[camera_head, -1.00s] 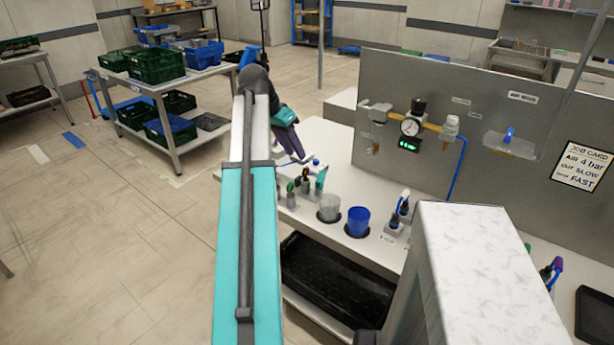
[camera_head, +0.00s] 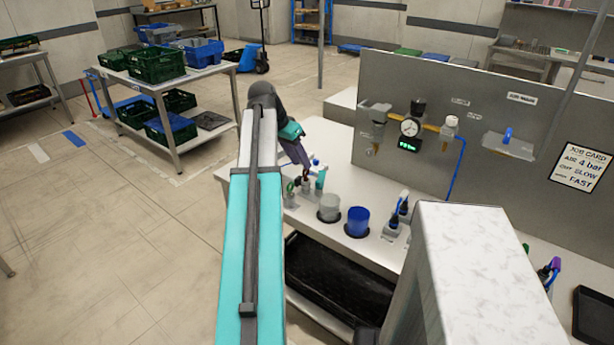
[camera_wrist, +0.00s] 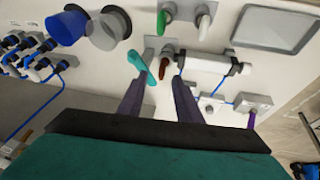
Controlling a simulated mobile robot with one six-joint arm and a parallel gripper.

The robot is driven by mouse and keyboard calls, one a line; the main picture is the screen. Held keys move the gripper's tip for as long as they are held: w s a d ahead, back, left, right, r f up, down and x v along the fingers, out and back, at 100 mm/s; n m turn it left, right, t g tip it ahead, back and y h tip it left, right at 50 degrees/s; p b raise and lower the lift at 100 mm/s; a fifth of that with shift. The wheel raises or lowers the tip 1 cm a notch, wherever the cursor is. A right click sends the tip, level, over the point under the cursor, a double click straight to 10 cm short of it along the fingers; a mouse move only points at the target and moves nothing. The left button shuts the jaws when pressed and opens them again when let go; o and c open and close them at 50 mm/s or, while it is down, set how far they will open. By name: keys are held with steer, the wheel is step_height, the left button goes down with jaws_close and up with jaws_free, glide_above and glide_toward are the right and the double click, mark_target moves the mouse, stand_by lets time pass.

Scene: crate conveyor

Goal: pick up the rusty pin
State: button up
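A small reddish-brown piece, which looks like the rusty pin (camera_wrist: 179,62), stands in a small grey holder in the wrist view. My gripper (camera_wrist: 159,82) is open and empty. Its two purple-grey fingers point toward the holders, the right fingertip close to the brown piece and the left one close to a teal piece (camera_wrist: 140,66). I cannot tell if either touches. In the head view my gripper (camera_head: 303,163) is over the holders on the bench's left end, partly hiding the pin. A green piece (camera_wrist: 168,12) stands in a neighbouring holder.
A clear cup (camera_head: 329,207) and a blue cup (camera_head: 357,221) sit in the white bench beside the holders. More blue-handled pieces (camera_head: 397,214) stand to their right. A grey panel (camera_head: 470,110) with a gauge rises behind. A black tray (camera_head: 335,282) lies below the bench.

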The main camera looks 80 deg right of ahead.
mark_target(306, 179)
steer(key=shift+p+x, duration=0.3)
steer(key=shift+x, duration=1.45)
jaws_close()
